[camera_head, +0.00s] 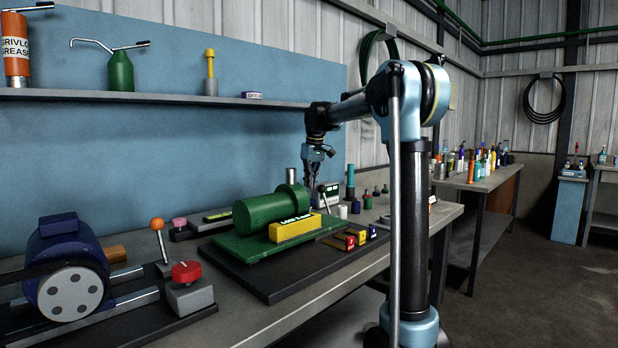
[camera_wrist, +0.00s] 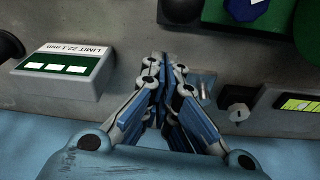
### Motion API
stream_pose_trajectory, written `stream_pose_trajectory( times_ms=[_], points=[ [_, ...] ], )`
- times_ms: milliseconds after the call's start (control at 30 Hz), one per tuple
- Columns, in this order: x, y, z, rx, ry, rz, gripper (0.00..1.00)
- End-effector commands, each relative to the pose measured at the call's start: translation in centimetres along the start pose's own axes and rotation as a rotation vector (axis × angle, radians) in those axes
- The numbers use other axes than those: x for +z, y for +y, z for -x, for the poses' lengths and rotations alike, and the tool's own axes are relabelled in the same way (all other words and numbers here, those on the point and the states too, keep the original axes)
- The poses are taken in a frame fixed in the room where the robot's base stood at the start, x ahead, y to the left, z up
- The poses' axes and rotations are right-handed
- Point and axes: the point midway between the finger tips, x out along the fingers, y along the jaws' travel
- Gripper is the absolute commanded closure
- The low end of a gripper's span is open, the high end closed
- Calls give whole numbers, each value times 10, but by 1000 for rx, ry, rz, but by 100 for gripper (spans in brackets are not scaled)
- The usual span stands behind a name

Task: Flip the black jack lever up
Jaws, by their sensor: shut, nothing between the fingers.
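My gripper (camera_wrist: 160,62) is shut and empty in the wrist view, its fingertips together over the grey bench surface. In the head view my gripper (camera_head: 313,196) points down just behind the green cylinder (camera_head: 270,212). I cannot pick out the black jack lever for certain. Whatever is directly under the fingers is hidden.
A white box labelled LIMIT (camera_wrist: 65,72) is left of the fingers. A yellow labelled block (camera_head: 295,228) fronts the cylinder on its green plate (camera_head: 243,247). An orange-ball lever (camera_head: 157,226), red knob (camera_head: 186,272) and blue motor (camera_head: 65,265) occupy the left bench. Several bottles stand behind.

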Motion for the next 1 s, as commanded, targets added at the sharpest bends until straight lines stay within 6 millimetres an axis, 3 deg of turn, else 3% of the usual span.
stream_pose_trajectory(
  times_ms=[300,1000],
  points=[
    [25,0,9,0,0,0,100],
    [31,-1,14,-6,41,-1,100]
  ],
)
